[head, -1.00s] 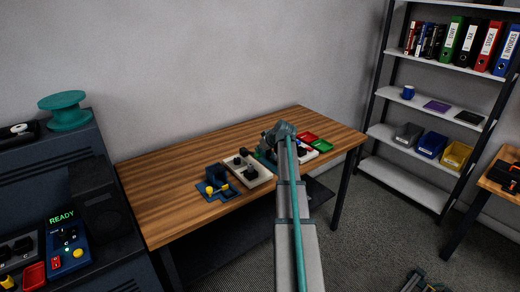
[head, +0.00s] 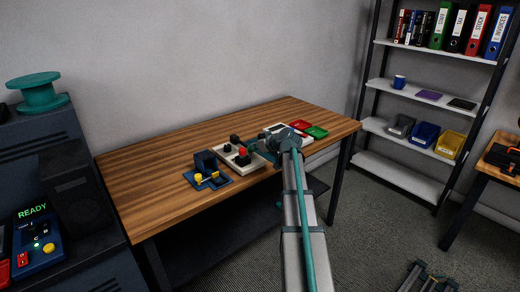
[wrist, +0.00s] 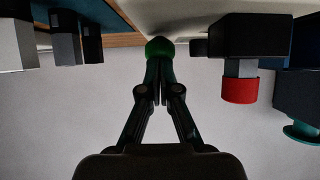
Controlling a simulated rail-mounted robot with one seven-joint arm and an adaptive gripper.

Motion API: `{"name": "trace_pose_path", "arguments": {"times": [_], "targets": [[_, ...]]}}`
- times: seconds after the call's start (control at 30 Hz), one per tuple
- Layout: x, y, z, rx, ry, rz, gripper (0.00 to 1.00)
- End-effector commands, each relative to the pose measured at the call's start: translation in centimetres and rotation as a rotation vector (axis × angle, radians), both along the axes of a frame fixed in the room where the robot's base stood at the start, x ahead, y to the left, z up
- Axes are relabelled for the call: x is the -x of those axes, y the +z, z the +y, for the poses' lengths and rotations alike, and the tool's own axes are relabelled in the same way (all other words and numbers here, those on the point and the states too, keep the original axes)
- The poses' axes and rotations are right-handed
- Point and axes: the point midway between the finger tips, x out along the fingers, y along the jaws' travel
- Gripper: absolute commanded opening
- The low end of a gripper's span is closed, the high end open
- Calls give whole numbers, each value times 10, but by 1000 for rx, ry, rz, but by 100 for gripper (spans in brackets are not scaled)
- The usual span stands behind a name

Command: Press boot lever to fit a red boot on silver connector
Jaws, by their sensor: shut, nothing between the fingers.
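On the pale tray (head: 232,161), a black block carries a red boot (head: 243,151) on top. In the wrist view, where the table is at the top of the picture, the red boot (wrist: 240,90) covers the end of a grey piece projecting from a black block (wrist: 246,37). My gripper (wrist: 158,62) is shut and empty. Its fingertips are at a green round knob (wrist: 160,46), apart from the boot; I cannot tell whether they touch the knob. In the head view, my arm hides part of the right-hand white tray.
A blue fixture with a yellow handle (head: 209,177) stands left of the pale tray. The left of the wooden table (head: 150,180) is clear. A console reading READY stands at far left.

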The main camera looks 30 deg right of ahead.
Motion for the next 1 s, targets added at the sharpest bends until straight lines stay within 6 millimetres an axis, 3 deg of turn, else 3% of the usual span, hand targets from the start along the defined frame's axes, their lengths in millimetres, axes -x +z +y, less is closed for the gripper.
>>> {"name": "trace_pose_path", "arguments": {"times": [0.5,0.77,0.83,1.0], "targets": [[1,-1,0,-1,0,2,0],[10,28,2,1,4,0,0],[14,41,3,2,6,0,0],[51,51,-1,1,3,-1,0]]}}
